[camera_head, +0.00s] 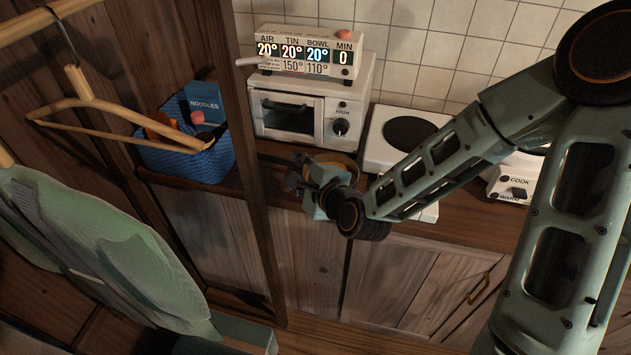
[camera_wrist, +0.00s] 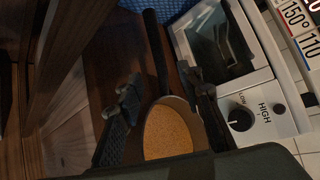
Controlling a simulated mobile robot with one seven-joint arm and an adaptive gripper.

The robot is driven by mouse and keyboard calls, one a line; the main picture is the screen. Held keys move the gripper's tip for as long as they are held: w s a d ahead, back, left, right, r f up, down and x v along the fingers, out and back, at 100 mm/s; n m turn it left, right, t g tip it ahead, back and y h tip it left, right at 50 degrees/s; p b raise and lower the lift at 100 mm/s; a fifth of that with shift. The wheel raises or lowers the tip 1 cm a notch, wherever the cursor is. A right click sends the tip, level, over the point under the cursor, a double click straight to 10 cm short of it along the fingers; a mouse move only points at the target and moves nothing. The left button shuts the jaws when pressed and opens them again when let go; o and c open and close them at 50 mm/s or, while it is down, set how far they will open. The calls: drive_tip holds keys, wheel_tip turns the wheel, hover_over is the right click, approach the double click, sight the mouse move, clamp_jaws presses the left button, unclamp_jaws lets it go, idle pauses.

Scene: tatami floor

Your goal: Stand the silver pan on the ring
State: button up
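A round pan (camera_head: 345,162) sits on the wooden counter in front of the small oven, partly hidden by my gripper. In the wrist view the pan (camera_wrist: 172,130) has a tan inside or filling, a greyish rim and a dark handle (camera_wrist: 155,50) pointing away. My gripper (camera_head: 303,175) is low over the counter at the pan's left side. In the wrist view my gripper (camera_wrist: 162,86) is open, with a finger on either side of the handle end. I cannot tell whether either finger touches. A dark round ring (camera_head: 408,132) lies on a white hot plate (camera_head: 378,152) to the right.
A white oven (camera_head: 300,108) with a temperature display (camera_head: 306,55) stands behind the pan. A blue basket (camera_head: 190,160) and a wooden post (camera_head: 245,150) are left. A white cooker (camera_head: 510,186) stands right, partly behind my arm. Hangers and a green garment (camera_head: 90,245) hang nearer.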

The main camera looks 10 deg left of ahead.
sight(286, 163)
drive_tip(key=shift+a+r+x, duration=0.1)
drive_tip(key=shift+a+x, duration=0.05)
drive_tip(key=shift+x, duration=1.3)
drive_tip(key=shift+a+r+x, duration=0.15)
drive_tip(key=shift+x, duration=1.3)
drive_tip(key=shift+s, duration=0.1)
drive_tip(key=shift+c, duration=0.3)
clamp_jaws()
